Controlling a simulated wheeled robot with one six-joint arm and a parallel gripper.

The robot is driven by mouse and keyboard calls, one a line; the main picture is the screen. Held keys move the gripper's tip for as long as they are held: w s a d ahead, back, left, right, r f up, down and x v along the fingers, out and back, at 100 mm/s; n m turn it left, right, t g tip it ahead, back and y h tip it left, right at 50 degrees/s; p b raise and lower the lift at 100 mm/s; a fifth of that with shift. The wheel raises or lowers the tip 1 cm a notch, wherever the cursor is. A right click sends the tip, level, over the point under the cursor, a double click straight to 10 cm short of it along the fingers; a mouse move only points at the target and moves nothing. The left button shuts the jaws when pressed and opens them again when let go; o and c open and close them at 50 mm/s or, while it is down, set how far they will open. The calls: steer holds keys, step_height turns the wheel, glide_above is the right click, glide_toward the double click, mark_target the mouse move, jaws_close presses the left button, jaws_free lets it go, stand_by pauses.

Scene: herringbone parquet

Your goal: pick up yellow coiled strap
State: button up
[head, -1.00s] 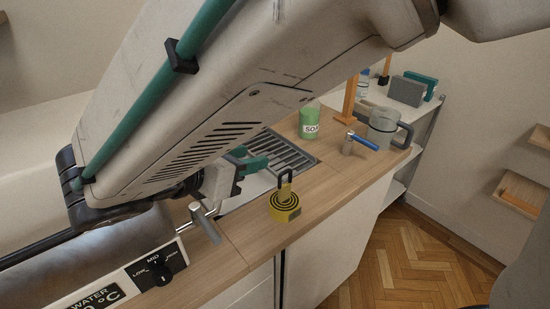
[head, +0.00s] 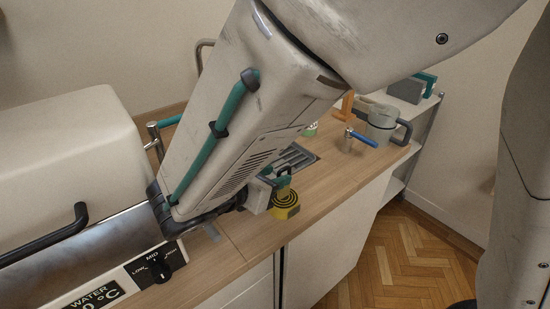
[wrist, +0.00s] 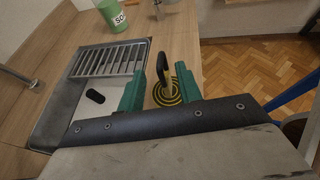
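The yellow coiled strap (head: 286,208) sits on the wooden counter near its front edge, with a darker upright loop on top. In the wrist view the coil (wrist: 168,92) shows yellow and black rings, with its upright strap end between the two green fingers. My gripper (wrist: 150,84) is open, one finger to each side of that strap end, with a gap to the left finger. In the head view my gripper (head: 274,181) is beside the top of the strap and partly hidden by my arm. The lower coil is partly hidden by the right finger in the wrist view.
A sink with a metal rack (wrist: 108,60) lies left of the strap, with a black object (wrist: 95,96) in it. A green soap container (wrist: 111,14) stands behind.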

jaws_close()
steer(key=shift+r, duration=0.1)
